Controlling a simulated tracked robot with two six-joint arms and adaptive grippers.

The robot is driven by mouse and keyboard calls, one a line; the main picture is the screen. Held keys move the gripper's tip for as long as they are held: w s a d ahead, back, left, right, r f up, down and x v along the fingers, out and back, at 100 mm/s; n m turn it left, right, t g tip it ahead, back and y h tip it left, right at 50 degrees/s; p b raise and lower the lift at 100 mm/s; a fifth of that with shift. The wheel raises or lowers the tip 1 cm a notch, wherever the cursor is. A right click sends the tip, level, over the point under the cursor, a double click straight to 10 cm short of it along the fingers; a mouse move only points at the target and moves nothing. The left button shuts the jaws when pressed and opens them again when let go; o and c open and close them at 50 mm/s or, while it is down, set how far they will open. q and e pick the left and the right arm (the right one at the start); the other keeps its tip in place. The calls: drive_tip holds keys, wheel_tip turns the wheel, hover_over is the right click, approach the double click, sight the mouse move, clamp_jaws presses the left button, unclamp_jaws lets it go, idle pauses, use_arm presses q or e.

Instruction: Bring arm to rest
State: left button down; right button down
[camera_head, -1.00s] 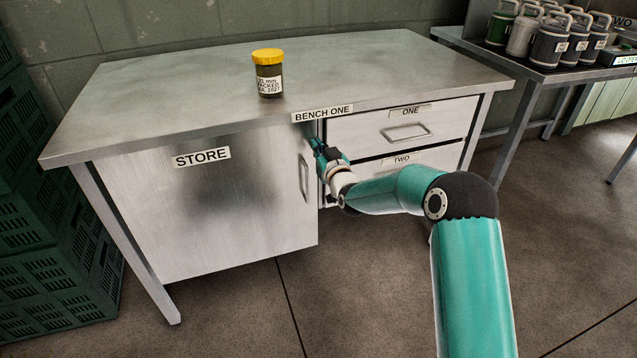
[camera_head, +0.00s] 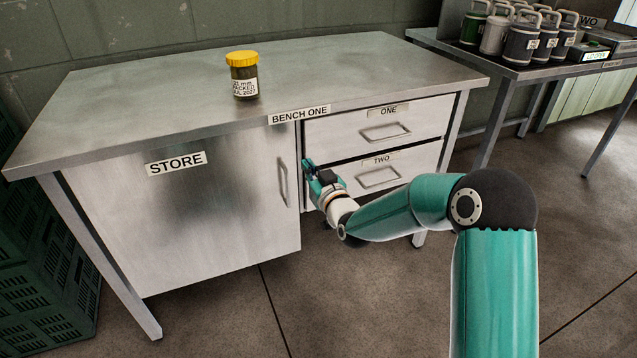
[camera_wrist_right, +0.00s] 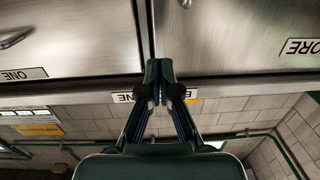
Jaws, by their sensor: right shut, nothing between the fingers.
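My right arm (camera_head: 400,215) reaches in from the lower right, with its elbow bent toward the bench. My right gripper (camera_head: 306,164) is in front of the bench, by the gap between the STORE door (camera_head: 190,215) and the drawers. Its fingers are shut with nothing held; the wrist view shows the fingertips (camera_wrist_right: 158,70) together. The gripper is right of the door's handle (camera_head: 283,184), and whether it touches the front is unclear. My left gripper is not in view.
A yellow-lidded jar (camera_head: 243,76) stands on Bench One (camera_head: 340,70). Drawers ONE (camera_head: 385,130) and TWO (camera_head: 381,177) look shut. Green crates (camera_head: 50,285) stack at left. Several lidded canisters (camera_head: 522,42) stand on the table at right. Floor ahead of the bench is clear.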

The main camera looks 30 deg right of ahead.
drive_tip(key=s, duration=0.5)
drive_tip(key=s+a+f+g+y, duration=0.1)
drive_tip(key=s+a+f+g, duration=0.2)
drive_tip(key=f, duration=0.5)
drive_tip(key=s+a+f+g+y, duration=0.1)
drive_tip(key=s+a+f+g, duration=0.15)
drive_tip(key=a+f, duration=0.4)
drive_tip(key=s+a+f+g+y, duration=0.1)
drive_tip(key=s+a+f+g, duration=0.2)
drive_tip(key=f, duration=0.7)
drive_tip(key=s+a+f+g+y, duration=0.1)
drive_tip(key=s+a+f+g, duration=0.2)
drive_tip(key=s, duration=0.5)
drive_tip(key=s+a+f+m+g, duration=0.1)
drive_tip(key=s+f+g, duration=0.1)
drive_tip(key=s+f, duration=0.4)
drive_tip(key=s+a+f+g+y, duration=0.1)
drive_tip(key=s+a+f+g, duration=0.15)
drive_tip(key=s, duration=0.65)
wheel_tip(320, 180, up, 27)
drive_tip(key=g+p, duration=0.1)
drive_tip(key=p, duration=2.6)
drive_tip(key=shift+s, duration=0.4)
